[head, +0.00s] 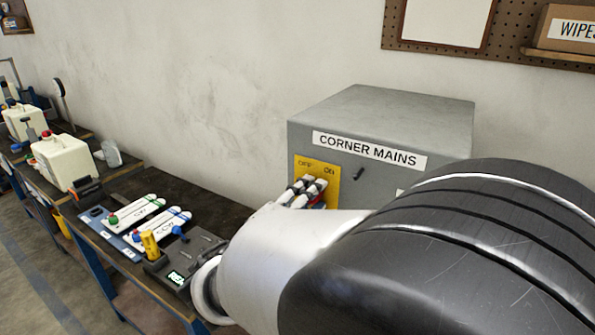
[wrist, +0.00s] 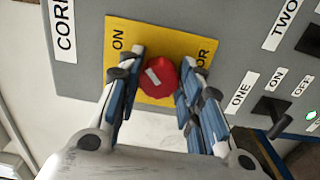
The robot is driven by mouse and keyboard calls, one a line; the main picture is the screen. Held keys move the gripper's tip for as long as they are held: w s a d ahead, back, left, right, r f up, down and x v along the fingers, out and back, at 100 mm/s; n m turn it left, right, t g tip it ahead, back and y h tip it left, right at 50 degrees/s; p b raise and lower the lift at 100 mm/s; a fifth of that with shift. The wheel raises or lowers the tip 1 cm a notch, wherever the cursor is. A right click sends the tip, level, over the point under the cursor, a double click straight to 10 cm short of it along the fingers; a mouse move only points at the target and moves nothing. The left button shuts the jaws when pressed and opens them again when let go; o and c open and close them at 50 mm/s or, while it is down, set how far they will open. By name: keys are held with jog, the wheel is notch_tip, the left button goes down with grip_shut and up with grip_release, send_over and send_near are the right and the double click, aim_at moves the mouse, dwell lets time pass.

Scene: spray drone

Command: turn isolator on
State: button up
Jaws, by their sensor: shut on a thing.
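The grey box labelled CORNER MAINS (head: 350,108) stands against the wall. Its yellow plate (head: 330,172) carries the words OFF and ON. In the wrist view the plate (wrist: 150,35) appears turned, with ON at left and OFF partly hidden at right. The red isolator knob (wrist: 165,88) sits on the plate, with a short white mark on its face. My gripper (wrist: 160,80) has one finger on each side of the knob and is shut on it. In the head view my gripper (head: 307,190) covers most of the knob. I cannot tell for sure which word the mark points to.
The wrist view shows a black lever (wrist: 272,107) by the label ONE, a second switch by TWO, and a green light (wrist: 310,115).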

jog(key=o, duration=1.1)
jog(key=shift+c, duration=0.2)
jog(key=shift+s, duration=0.1)
jog(key=v, duration=1.2)
